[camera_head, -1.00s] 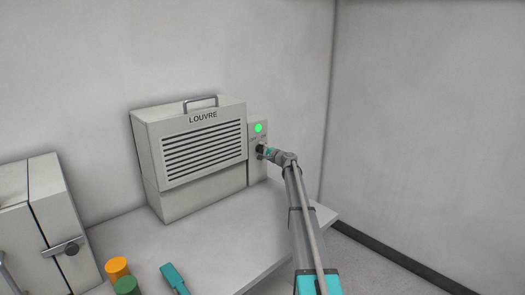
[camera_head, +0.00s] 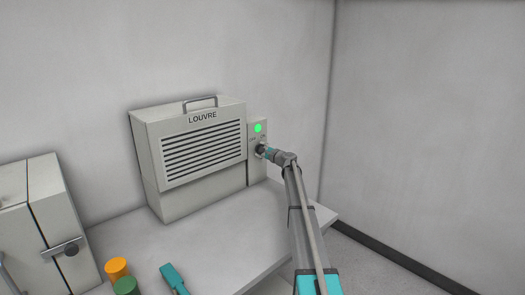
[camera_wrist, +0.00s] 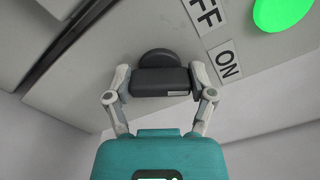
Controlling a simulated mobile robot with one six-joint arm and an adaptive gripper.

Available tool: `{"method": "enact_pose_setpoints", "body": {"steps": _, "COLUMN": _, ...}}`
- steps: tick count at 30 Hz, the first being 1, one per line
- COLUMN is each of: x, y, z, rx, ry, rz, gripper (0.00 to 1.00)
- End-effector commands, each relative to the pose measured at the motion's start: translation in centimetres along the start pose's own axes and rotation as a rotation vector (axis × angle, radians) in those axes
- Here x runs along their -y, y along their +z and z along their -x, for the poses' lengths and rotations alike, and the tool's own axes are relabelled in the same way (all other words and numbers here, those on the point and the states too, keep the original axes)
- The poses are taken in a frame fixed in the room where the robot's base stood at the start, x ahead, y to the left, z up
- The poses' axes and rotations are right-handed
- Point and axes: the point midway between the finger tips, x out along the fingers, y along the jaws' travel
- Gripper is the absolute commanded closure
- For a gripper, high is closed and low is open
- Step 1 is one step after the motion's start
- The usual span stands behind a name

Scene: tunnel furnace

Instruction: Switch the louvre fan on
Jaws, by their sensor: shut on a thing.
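The louvre fan (camera_head: 200,150) is a pale box marked LOUVRE with dark slats and a top handle, standing on the bench against the wall. On its right is a narrow switch panel (camera_head: 257,172) with a lit green lamp (camera_head: 258,128); the lamp also shows in the wrist view (camera_wrist: 280,12). The dark switch knob (camera_wrist: 160,80) sits below the OFF label (camera_wrist: 208,12) and ON label (camera_wrist: 226,63) in the wrist view. My gripper (camera_head: 264,151) is at the knob, its fingers on either side of the knob's grip bar in the wrist view (camera_wrist: 162,92). The fingers partly hide the knob in the head view.
An orange cylinder (camera_head: 117,269), a green cylinder (camera_head: 126,286) and a teal tool (camera_head: 173,278) are at the bench's front. A pale cabinet with a handle (camera_head: 68,248) stands at left. The bench (camera_head: 230,235) is clear before the fan.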

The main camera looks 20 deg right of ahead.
Motion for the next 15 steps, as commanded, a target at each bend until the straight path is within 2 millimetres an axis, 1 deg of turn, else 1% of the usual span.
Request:
{"method": "enact_pose_setpoints", "body": {"steps": 1, "x": -0.02, "y": 0.13, "z": -0.09, "rx": 0.003, "ry": 0.000, "rz": -0.004, "gripper": 0.76}}
{"method": "enact_pose_setpoints", "body": {"steps": 2, "x": -0.02, "y": 0.13, "z": -0.09, "rx": 0.003, "ry": 0.000, "rz": -0.004, "gripper": 0.25}}
{"method": "enact_pose_setpoints", "body": {"steps": 3, "x": -0.01, "y": 0.13, "z": -0.10, "rx": 0.003, "ry": 0.000, "rz": -0.004, "gripper": 0.18}}
{"method": "enact_pose_setpoints", "body": {"steps": 6, "x": -0.01, "y": 0.11, "z": -0.09, "rx": 0.002, "ry": -0.001, "rz": -0.003, "gripper": 0.00}}
{"method": "enact_pose_setpoints", "body": {"steps": 15, "x": 0.00, "y": 0.07, "z": -0.09, "rx": 0.001, "ry": -0.001, "rz": -0.001, "gripper": 0.00}}
